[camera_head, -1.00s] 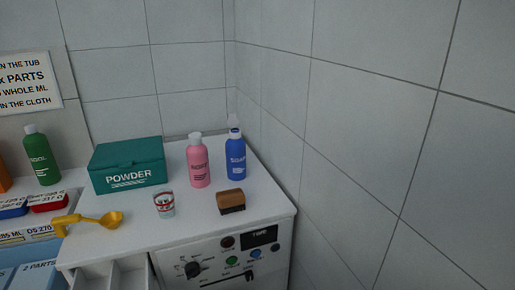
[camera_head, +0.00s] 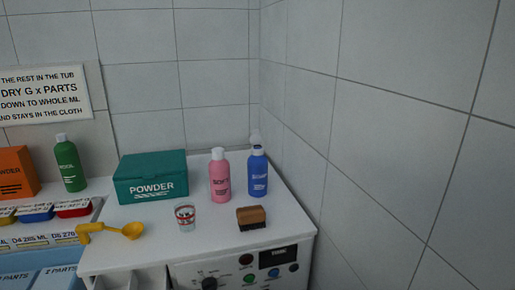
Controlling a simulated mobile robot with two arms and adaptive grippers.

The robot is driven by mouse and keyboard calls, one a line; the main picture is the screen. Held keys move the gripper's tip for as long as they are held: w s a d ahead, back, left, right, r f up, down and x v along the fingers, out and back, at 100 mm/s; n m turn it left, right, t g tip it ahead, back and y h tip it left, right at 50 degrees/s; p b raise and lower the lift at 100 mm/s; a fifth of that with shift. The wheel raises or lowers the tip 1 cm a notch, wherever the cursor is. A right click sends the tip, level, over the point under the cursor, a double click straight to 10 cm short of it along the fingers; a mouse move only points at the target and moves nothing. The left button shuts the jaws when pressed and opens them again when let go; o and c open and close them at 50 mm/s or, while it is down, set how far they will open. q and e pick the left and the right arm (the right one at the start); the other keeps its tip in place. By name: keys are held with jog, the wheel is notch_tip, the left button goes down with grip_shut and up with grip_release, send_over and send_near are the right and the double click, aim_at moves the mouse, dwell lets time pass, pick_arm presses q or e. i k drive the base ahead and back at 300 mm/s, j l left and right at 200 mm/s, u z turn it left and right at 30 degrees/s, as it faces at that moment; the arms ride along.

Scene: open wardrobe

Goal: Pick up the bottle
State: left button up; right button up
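Three bottles show in the head view. A pink bottle (camera_head: 220,177) stands upright on the white machine top, towards the back. A blue bottle (camera_head: 257,174) stands upright just right of it, near the wall corner. A green bottle (camera_head: 70,164) stands farther left, beside an orange box. The pictures do not show which bottle the task means. Neither of my grippers is in view.
On the white machine top (camera_head: 150,250) are a teal POWDER box (camera_head: 151,178), a small cup (camera_head: 185,216), a wooden brush (camera_head: 251,217) and a yellow scoop (camera_head: 131,230). An orange box (camera_head: 17,172) and small coloured trays (camera_head: 36,214) are left. Tiled walls close the back and right.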

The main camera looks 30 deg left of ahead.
aim_at(258, 162)
jog(key=u, duration=1.6)
